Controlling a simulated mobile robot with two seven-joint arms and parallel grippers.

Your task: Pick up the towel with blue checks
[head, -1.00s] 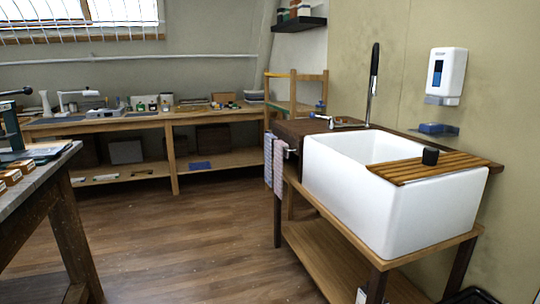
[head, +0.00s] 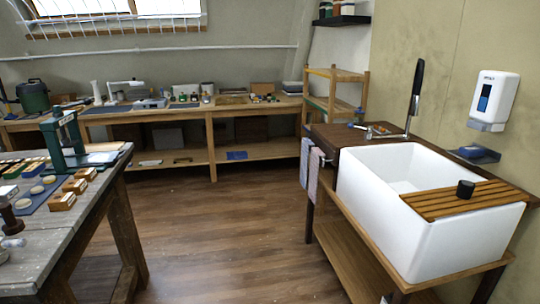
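Two towels hang side by side from a bar at the left end of the sink stand. The farther towel (head: 305,161) looks bluish-grey. The nearer towel (head: 315,172) looks pinkish with a pattern. Both are small and seen nearly edge-on, so I cannot clearly make out the blue checks. Neither of my grippers is in the head view.
A white sink (head: 440,200) with a slatted wooden board (head: 465,198) stands on a wooden stand at the right. A cluttered workbench (head: 60,222) is at the left. A long bench (head: 215,112) lines the back wall. The wooden floor (head: 225,235) between them is clear.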

